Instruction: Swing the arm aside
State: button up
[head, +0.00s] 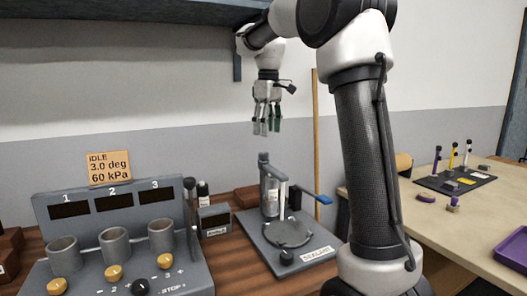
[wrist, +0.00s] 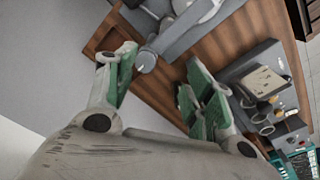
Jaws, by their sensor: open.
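My gripper (head: 266,127) hangs pointing down in front of the wall, above the sealant station, with its fingers apart and nothing between them. My arm rises at the right of the head view and bends over to the left, so it hides part of the wall and bench behind it.
A grey console (head: 120,222) with three cups and displays stands at the left, under an "IDLE" sign (head: 108,167). A dark shelf (head: 130,12) overhangs at upper left. A second table (head: 460,222) at right holds a black tool mat (head: 455,181) and a purple tray (head: 512,248).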

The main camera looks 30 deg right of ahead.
aim_at(263, 153)
jog(key=w, duration=0.1)
jog(key=w+f, duration=0.1)
jog(key=w, duration=0.1)
jog(key=shift+w+d+n, duration=0.2)
jog(key=shift+w+n, duration=0.1)
jog(key=shift+w+f, duration=0.1)
jog(key=shift+f, duration=0.2)
notch_tip(263, 153, down, 7)
grip_shut()
